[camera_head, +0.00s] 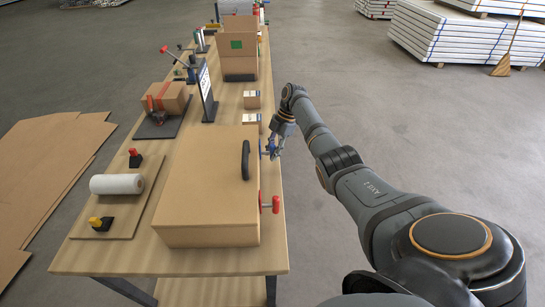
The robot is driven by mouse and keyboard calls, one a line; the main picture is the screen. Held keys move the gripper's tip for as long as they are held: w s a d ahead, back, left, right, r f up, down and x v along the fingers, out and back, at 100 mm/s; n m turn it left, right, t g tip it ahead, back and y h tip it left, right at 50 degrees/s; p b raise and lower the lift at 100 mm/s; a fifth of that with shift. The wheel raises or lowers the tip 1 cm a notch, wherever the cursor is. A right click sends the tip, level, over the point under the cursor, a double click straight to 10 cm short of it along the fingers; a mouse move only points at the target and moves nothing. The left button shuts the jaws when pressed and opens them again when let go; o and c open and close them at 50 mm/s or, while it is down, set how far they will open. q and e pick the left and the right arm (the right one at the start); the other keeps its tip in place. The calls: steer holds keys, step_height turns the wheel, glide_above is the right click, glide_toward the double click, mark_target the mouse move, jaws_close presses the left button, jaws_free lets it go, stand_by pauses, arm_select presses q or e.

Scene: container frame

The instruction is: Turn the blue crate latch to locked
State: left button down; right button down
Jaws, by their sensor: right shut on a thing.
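A large cardboard-brown crate (208,190) stands on the near part of the wooden table, with a dark handle on its right side. The blue latch (262,150) is on the crate's right side, towards the far end, and is partly hidden by my right gripper. My right gripper (270,151) is at the blue latch and is shut on it. The latch's exact angle is too small to tell. A red latch (270,204) sticks out of the same side, nearer to me. My left gripper is not in view.
A board with a white roll (117,184) lies left of the crate. A dark upright sign (206,92), a small carton (168,97) and small boxes (251,99) stand farther back. Open floor (385,115) lies right of the table.

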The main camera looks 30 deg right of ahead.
steer(key=shift+s+a+f, duration=0.1)
steer(key=shift+s+f, duration=0.1)
steer(key=shift+f, duration=0.05)
stand_by(0.3)
steer(key=c, duration=1.2)
jaws_free()
steer(key=shift+r, duration=0.25)
steer(key=shift+d+r, duration=0.2)
steer(key=shift+r, duration=0.05)
steer(key=v, duration=1.1)
steer(key=shift+r, duration=0.15)
steer(key=shift+w+d, duration=0.1)
